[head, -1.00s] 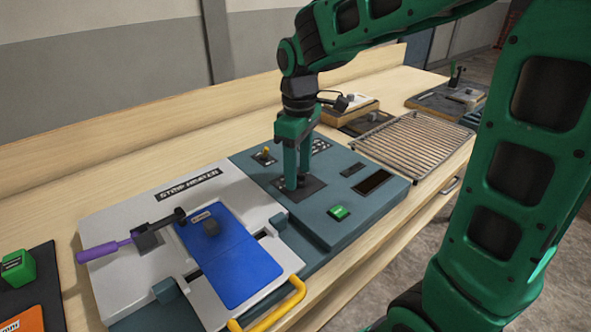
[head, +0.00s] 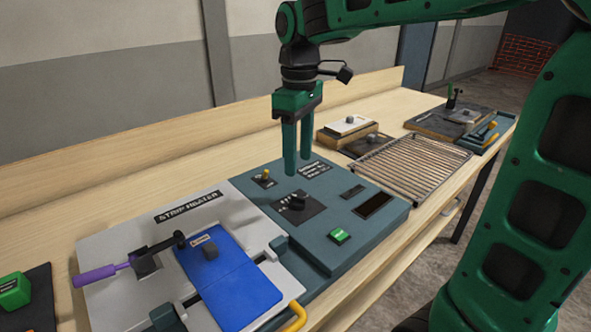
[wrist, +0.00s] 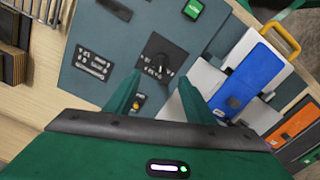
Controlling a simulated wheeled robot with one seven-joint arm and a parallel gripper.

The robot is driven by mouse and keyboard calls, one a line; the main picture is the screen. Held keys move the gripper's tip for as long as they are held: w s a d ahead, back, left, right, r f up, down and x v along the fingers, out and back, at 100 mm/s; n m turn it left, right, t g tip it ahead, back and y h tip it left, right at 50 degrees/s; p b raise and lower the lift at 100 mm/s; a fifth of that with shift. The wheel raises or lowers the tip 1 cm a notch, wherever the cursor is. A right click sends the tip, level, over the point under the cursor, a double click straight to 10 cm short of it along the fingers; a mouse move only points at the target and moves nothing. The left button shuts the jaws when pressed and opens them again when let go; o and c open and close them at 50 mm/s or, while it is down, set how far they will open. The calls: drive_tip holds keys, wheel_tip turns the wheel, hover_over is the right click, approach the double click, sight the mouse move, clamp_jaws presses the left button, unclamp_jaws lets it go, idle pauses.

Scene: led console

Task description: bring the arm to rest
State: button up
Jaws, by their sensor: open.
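My gripper (head: 297,172) is open and empty, fingers pointing down, in the air above the blue-grey console (head: 335,205). In the head view its fingertips are just behind and above a black knob (head: 297,200) on a dark dial plate. The wrist view shows the same knob (wrist: 158,66) beyond and between the two fingers (wrist: 160,88), apart from them. A small yellow-topped switch (head: 266,174) is left of the fingers, and a green button (head: 339,236) is at the console's front.
Left of the console is the strip heater (head: 120,240) with a blue plate (head: 235,280), a purple-handled lever (head: 97,275) and a yellow handle (head: 295,317). A wire rack (head: 410,165) and boards with blocks (head: 350,128) stand to the right. The air around the gripper looks clear.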

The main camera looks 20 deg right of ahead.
drive_tip(key=shift+r, duration=0.3)
drive_tip(key=s+d+f+m, duration=0.2)
drive_tip(key=s+d, duration=0.2)
drive_tip(key=s+d+f+m, duration=0.2)
drive_tip(key=s+d+m, duration=0.1)
drive_tip(key=s+d, duration=0.1)
drive_tip(key=s+d+f+m, duration=0.2)
drive_tip(key=s+d+m, duration=0.1)
drive_tip(key=s+d, duration=0.1)
drive_tip(key=shift+s+d, duration=0.15)
drive_tip(key=shift+d, duration=0.3)
drive_tip(key=s+d+f+m, duration=0.4)
drive_tip(key=s+f+m, duration=0.2)
drive_tip(key=s, duration=0.5)
drive_tip(key=shift+f, duration=0.3)
drive_tip(key=shift+s+d, duration=0.1)
